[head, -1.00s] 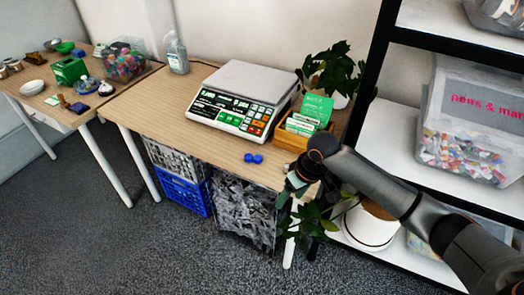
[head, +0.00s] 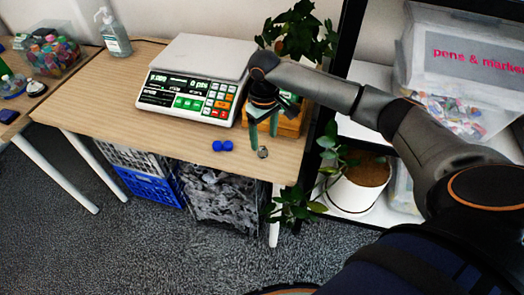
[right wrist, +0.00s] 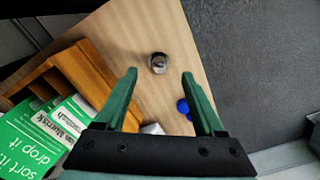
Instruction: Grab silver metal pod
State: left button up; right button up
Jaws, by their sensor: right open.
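The silver metal pod (head: 263,152) is a small round grey piece on the table near its right front edge. In the right wrist view the pod (right wrist: 158,62) shows upright-looking with a dark centre, on bare wood just beyond the fingertips and between their lines. My right gripper (head: 262,133) hangs above the table, pointing down, with its green fingers apart. In the right wrist view the gripper (right wrist: 160,75) is open, with nothing between its fingers. My left gripper is in neither view.
A wooden card box (right wrist: 84,72) with green cards stands close to the gripper. A potted plant (head: 357,180) is right of the table. The table's front wood is mostly clear.

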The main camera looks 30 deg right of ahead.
aim_at(263, 148)
jog(key=shift+w+f+b, duration=0.15)
jog(key=shift+f+b, duration=0.1)
jog(key=shift+f, duration=1.15)
jog(key=shift+w+f+b, duration=0.15)
jog(key=shift+f+b, duration=0.1)
jog(key=shift+f, duration=1.1)
grip_shut()
